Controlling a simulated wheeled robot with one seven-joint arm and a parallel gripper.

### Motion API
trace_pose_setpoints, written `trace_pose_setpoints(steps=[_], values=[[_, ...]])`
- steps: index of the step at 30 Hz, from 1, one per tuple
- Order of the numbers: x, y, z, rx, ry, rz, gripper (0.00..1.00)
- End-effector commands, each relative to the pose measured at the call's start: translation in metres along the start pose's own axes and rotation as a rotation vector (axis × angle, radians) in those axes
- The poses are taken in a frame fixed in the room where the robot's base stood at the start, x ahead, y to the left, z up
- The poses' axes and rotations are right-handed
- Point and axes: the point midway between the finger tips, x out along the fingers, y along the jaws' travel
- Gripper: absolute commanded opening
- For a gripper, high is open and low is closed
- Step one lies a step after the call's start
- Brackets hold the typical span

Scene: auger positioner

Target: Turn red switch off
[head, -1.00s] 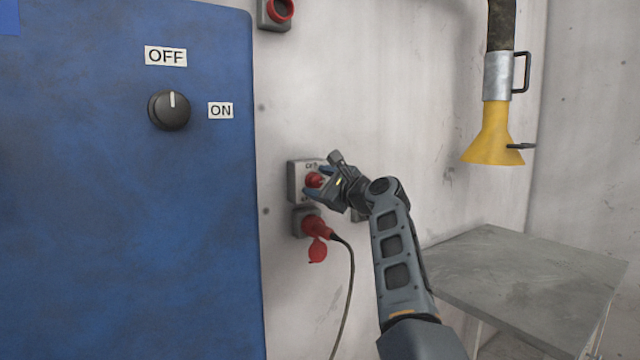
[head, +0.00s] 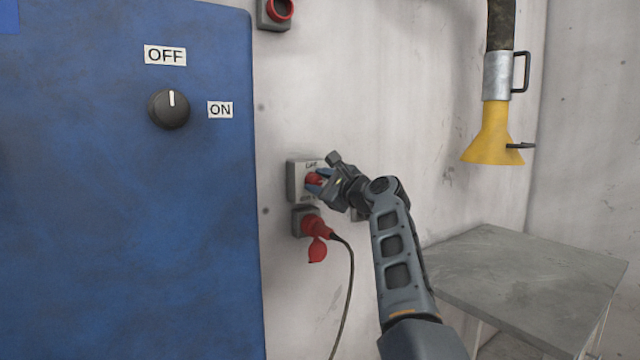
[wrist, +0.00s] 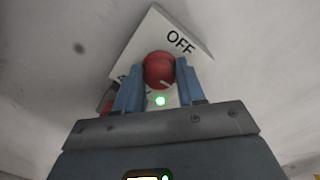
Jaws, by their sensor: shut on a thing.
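The red switch (head: 314,179) is a round red knob on a light grey box (head: 294,181) fixed to the wall. In the wrist view the red switch (wrist: 159,69) sits between my two blue fingers, with an OFF label (wrist: 180,42) on the plate beyond it. My fingers hide part of the knob and the plate's lower label.
A red plug (head: 316,225) with a hanging cable (head: 350,290) sits just below the switch box. A blue cabinet (head: 130,230) with a black knob (head: 169,109) stands at left. A grey table (head: 530,285) and yellow funnel (head: 492,140) are at right.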

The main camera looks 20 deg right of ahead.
Motion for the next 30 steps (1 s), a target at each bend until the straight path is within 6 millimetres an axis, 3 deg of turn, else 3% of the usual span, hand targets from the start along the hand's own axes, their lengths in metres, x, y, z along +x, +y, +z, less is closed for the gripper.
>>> trace_pose_setpoints(steps=[30], values=[[0.0005, 0.0046, -0.002, -0.887, 0.029, 0.034, 0.08]])
